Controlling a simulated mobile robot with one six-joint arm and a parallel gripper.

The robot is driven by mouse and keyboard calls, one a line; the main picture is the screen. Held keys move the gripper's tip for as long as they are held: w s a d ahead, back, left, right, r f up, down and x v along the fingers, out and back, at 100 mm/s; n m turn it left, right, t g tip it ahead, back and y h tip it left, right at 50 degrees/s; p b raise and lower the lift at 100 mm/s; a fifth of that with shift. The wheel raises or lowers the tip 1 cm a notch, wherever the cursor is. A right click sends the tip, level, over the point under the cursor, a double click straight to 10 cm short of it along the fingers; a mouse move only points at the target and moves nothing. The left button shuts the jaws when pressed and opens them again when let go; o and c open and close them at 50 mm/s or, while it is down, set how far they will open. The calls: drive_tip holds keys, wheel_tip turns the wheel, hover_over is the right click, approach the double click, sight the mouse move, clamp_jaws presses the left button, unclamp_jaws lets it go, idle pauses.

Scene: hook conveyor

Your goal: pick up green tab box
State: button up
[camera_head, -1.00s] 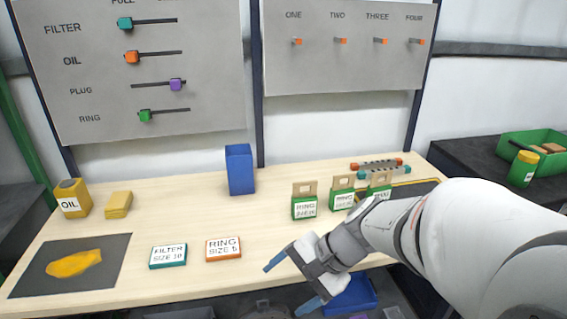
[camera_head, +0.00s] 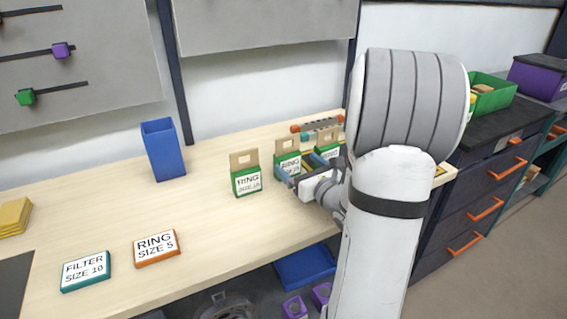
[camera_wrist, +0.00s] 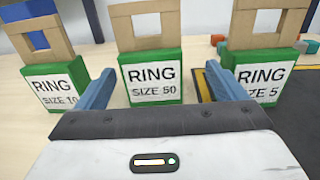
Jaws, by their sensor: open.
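Three green boxes with cardboard hang tabs stand in a row on the table. The left box (camera_head: 246,180) reads RING SIZE 10 in the wrist view (camera_wrist: 57,88). The middle box (camera_head: 287,160) reads RING SIZE 50 in the wrist view (camera_wrist: 151,75). The right box (camera_head: 327,150) reads RING and a size starting with 5 in the wrist view (camera_wrist: 262,72). My gripper (camera_wrist: 160,88) is open, its blue fingers spread before the middle box, one on either side of its front. Nothing is between the fingers. In the head view my arm partly hides the right box.
A blue bin (camera_head: 163,150) stands at the back. An orange RING SIZE 5 box (camera_head: 156,248) and a teal FILTER SIZE 10 box (camera_head: 86,271) lie on the left, with clear table (camera_head: 205,215) beside them. A rack (camera_head: 318,128) lies behind the green boxes.

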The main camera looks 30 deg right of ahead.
sight(284, 155)
drive_tip(key=w, duration=0.2)
drive_tip(key=w+a, duration=0.1)
drive_tip(key=w, duration=0.3)
drive_tip(key=shift+w+a, duration=0.2)
drive_tip(key=shift+a, duration=0.1)
drive_tip(key=c, duration=1.1)
